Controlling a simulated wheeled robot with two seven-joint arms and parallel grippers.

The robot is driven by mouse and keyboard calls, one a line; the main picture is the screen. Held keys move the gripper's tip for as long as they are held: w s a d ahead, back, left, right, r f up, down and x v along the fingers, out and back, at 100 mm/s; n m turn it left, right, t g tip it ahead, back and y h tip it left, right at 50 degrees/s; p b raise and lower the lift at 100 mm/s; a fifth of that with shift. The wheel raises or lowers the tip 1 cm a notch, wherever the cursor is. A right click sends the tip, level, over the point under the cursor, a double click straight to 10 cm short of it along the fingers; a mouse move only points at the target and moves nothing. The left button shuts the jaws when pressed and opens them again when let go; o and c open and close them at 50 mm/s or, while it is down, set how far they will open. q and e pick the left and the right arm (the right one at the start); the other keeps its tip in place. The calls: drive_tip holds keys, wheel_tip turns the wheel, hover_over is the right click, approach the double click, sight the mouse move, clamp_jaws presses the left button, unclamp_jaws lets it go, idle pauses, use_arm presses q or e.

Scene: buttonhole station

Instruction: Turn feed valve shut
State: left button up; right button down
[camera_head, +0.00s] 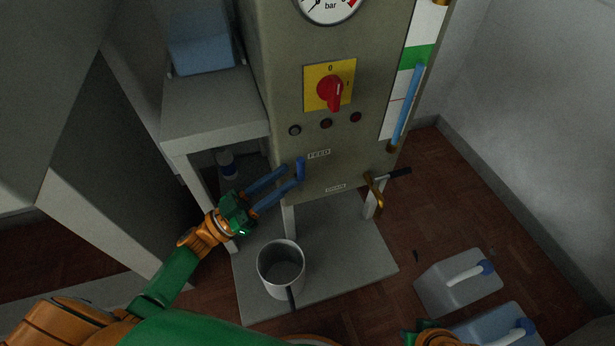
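The blue feed valve handle (301,169) stands roughly upright on the front of the grey-beige cabinet, just left of and below the FEED label (318,154). My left gripper (291,177) reaches it from the lower left. Its two long blue fingers are apart, with a visible gap between them, and their tips are at the handle. The lower finger overlaps the handle's bottom end; I cannot tell whether they touch. The valve body behind the handle is hidden.
A red rotary switch (331,90) on a yellow plate sits above. A brass drain tap (375,190) with a dark lever is at the lower right. A metal pot (281,266) stands on the base plate (355,262). Grey-blue canisters (455,288) stand on the right floor.

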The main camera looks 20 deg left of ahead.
sight(301, 176)
use_arm(q)
drive_tip(key=x, duration=0.5)
clamp_jaws()
idle(1.3)
